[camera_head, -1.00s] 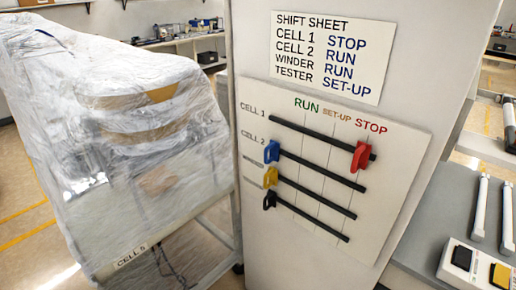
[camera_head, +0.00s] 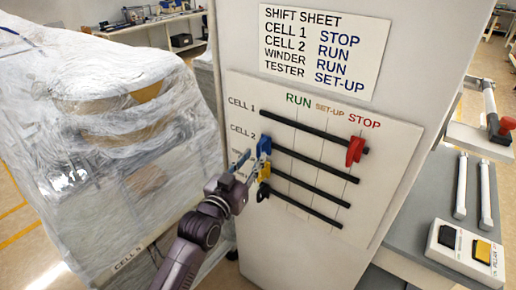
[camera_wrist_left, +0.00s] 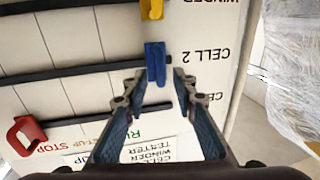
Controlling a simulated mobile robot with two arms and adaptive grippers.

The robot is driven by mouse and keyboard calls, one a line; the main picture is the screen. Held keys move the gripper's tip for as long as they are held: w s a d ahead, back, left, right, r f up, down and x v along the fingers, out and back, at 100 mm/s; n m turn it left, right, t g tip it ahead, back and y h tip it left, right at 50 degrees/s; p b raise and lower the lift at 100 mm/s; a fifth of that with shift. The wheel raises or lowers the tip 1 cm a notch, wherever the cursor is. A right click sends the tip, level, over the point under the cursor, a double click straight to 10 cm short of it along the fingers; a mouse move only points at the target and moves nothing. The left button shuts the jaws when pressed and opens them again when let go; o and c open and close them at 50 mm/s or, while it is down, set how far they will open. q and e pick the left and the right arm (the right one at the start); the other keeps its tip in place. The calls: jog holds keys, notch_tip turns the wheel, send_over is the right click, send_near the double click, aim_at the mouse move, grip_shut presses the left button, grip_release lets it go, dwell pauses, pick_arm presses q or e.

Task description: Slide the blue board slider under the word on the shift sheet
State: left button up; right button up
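The blue slider (camera_head: 264,145) sits at the left end of the CELL 2 rail, left of the RUN line, on the white board (camera_head: 392,150). It also shows in the wrist view (camera_wrist_left: 155,62), which is upside down. My left gripper (camera_head: 250,162) is open in front of the board's left edge. In the wrist view its fingertips (camera_wrist_left: 160,78) stand on either side of the blue slider's near end; I cannot tell whether they touch it. The shift sheet (camera_head: 375,50) above the board reads RUN for CELL 2. My right gripper is not in view.
The yellow slider (camera_head: 264,170) is close below the blue one, partly behind my gripper, with the black slider (camera_head: 263,192) under it. The red slider (camera_head: 355,151) is at STOP on the CELL 1 rail. A plastic-covered machine (camera_head: 110,130) stands left. The CELL 2 rail is clear rightward.

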aim_at(258, 152)
pick_arm(q)
jog(key=shift+p+x, duration=0.4)
jog(key=shift+x, duration=1.8)
jog(key=shift+c, duration=0.6)
grip_shut()
jog(key=shift+f, duration=0.1)
